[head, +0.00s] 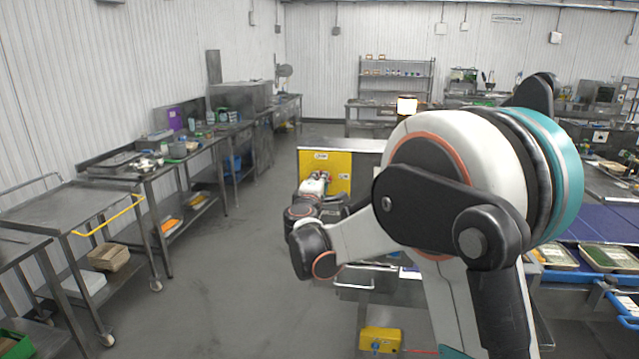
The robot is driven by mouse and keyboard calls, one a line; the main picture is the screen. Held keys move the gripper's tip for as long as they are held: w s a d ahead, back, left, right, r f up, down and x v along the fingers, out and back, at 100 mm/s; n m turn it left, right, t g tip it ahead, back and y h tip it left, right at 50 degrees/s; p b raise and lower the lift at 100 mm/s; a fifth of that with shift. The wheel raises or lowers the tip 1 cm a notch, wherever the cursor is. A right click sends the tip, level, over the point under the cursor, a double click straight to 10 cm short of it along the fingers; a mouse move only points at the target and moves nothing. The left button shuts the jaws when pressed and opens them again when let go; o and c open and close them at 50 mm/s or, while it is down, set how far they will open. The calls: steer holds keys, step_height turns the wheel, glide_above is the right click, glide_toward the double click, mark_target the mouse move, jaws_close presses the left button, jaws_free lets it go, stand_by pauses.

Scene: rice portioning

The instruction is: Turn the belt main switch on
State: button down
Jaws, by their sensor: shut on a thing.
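A yellow panel (340,162) with small white labels faces me on the end of a steel cabinet, left of my arm. My arm reaches down to it, and my gripper (326,177) is at the panel's lower middle. A small red part, which looks like the belt main switch (329,178), shows at the fingertips. My gripper is shut on it. The fingers and most of the switch are small and partly hidden by my wrist, so I cannot tell which way the switch is turned.
A yellow box (380,340) with a blue button sits low in front. The blue belt (600,222) with filled trays (610,257) runs at right. A steel cart (75,212) and benches line the left wall. The grey floor (215,270) between is clear.

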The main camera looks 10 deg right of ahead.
steer(key=shift+f, duration=0.1)
steer(key=c, duration=1.6)
jaws_free()
steer(key=v, duration=1.2)
